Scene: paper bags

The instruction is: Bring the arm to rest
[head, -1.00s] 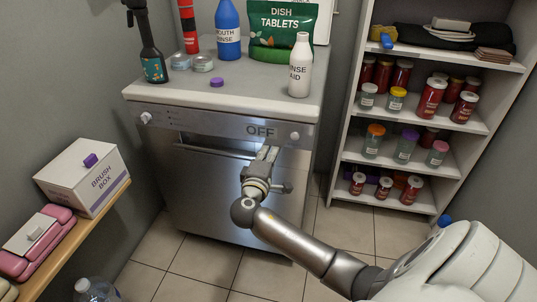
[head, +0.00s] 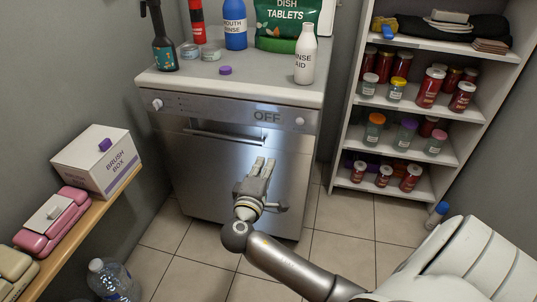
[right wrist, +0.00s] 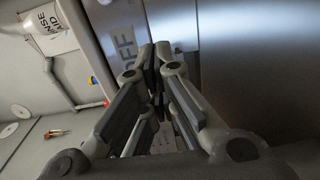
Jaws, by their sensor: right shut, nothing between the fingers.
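My right gripper (head: 263,163) is shut and empty in front of the steel door of the dishwasher (head: 190,165), below the door handle and the OFF panel. It appears apart from the door. In the right wrist view, its fingers (right wrist: 154,58) are close together at the tips, with the OFF panel (right wrist: 124,40) beyond them. My right arm reaches in from the lower right. My left gripper is not in view.
A rinse aid bottle (head: 305,58), a dish tablets bag (head: 285,24) and other bottles stand on the dishwasher top. A shelf of jars (head: 425,140) is at right. A wooden ledge (head: 75,225) with a brush box (head: 97,160) is at left. Tiled floor lies open between.

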